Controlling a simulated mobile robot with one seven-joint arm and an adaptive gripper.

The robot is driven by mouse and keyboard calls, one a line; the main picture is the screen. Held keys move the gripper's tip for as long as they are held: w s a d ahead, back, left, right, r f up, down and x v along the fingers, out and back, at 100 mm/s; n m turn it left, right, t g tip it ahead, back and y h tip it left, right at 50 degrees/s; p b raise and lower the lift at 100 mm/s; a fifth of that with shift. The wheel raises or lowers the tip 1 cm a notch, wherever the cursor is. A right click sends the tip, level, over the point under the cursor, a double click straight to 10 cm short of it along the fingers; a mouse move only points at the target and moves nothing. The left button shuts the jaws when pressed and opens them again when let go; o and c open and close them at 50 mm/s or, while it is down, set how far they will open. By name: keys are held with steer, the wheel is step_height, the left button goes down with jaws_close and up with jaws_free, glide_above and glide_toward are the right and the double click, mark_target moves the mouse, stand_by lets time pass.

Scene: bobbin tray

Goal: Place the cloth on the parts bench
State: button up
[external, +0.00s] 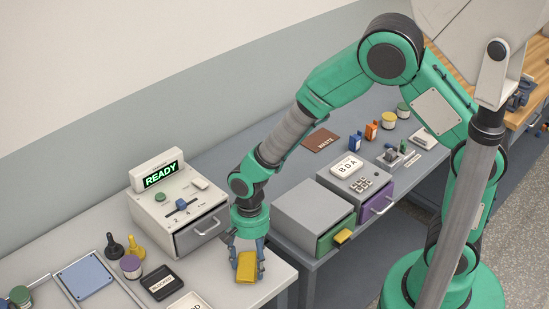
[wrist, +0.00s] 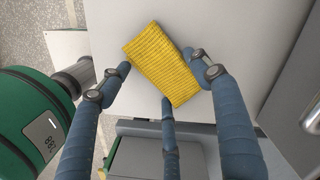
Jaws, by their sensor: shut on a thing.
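The yellow woven cloth (external: 246,266) is between the blue fingers of my gripper (external: 247,258), over the right end of the near pale bench (external: 213,274). In the wrist view the cloth (wrist: 163,65) lies between the fingertips of my gripper (wrist: 162,75), with pale bench top behind it. My gripper is shut on the cloth. I cannot tell for sure whether its lower edge touches the bench. No label shows which surface is the parts bench.
A READY box (external: 170,203) with a grey drawer stands left of my gripper. Drawer units (external: 312,213) stand to the right, with a yellow piece (external: 342,236) at the green drawer. Bobbins, a blue tray (external: 86,277) and a black BLOCKED sign (external: 162,282) lie left.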

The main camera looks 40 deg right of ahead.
mark_target(251, 259)
steer(key=shift+s+d+f, duration=0.1)
steer(key=shift+s+f, duration=0.35)
steer(key=shift+f, duration=0.35)
steer(key=shift+c, duration=1.2)
steer(key=o, duration=1.2)
steer(key=shift+c, duration=0.2)
steer(key=o, duration=0.4)
steer(key=shift+w+f, duration=0.15)
steer(key=shift+w, duration=0.1)
steer(key=shift+s+r, duration=0.1)
steer(key=shift+r, duration=0.1)
steer(key=shift+w+r, duration=0.2)
steer(key=shift+r, duration=0.05)
steer(key=shift+w+r, duration=0.15)
steer(key=shift+r, duration=0.3)
steer(key=r, duration=1.1)
steer(key=shift+w+d, duration=0.25)
steer(key=shift+w, duration=0.1)
